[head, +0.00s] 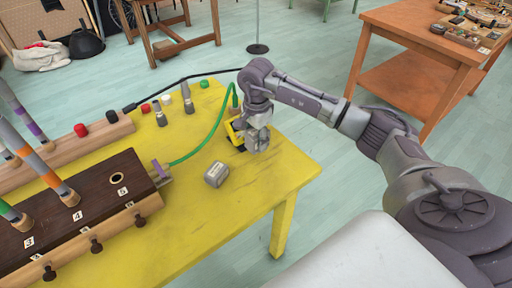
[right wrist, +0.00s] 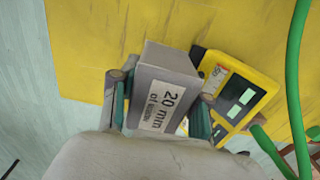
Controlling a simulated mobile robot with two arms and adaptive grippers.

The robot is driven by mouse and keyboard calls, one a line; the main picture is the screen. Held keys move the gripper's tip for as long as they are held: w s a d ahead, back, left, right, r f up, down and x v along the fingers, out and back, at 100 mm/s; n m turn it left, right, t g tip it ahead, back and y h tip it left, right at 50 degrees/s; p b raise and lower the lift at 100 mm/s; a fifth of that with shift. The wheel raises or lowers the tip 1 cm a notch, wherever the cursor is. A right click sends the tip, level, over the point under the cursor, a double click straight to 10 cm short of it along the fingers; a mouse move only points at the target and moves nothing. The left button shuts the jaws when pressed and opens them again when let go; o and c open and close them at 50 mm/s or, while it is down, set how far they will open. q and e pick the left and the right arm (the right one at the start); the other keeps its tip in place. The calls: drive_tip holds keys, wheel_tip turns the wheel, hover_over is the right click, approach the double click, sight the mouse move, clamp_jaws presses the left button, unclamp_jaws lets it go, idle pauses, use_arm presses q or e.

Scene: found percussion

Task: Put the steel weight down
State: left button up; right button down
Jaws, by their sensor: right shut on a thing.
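A grey block (right wrist: 168,85) with a white label reading "20 mm of water" sits between the fingers of my right gripper (right wrist: 160,105) in the right wrist view. I take it as the steel weight. In the head view my right gripper (head: 256,140) is over the yellow table (head: 240,195) near its far right edge, and mostly hides the block. I cannot tell whether the block touches the table. A second grey labelled block (head: 216,174) lies on the table, nearer and left of the gripper. My left gripper is not in view.
A yellow device (right wrist: 240,90) with a green hose (head: 205,143) lies close beside the held block. A dark wooden chest (head: 95,205) with pipes stands at the left. Small pegs line the table's back. The table's front right is clear.

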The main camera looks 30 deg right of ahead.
sight(256, 148)
drive_tip(key=shift+w+f+p, duration=0.1)
drive_tip(key=shift+f+p, duration=0.2)
drive_tip(key=shift+f, duration=1.65)
drive_tip(key=shift+f, duration=0.2)
drive_tip(key=c, duration=0.6)
unclamp_jaws()
drive_tip(key=shift+o, duration=0.2)
drive_tip(key=shift+r, duration=0.2)
wheel_tip(256, 148, up, 12)
drive_tip(key=shift+b, duration=0.6)
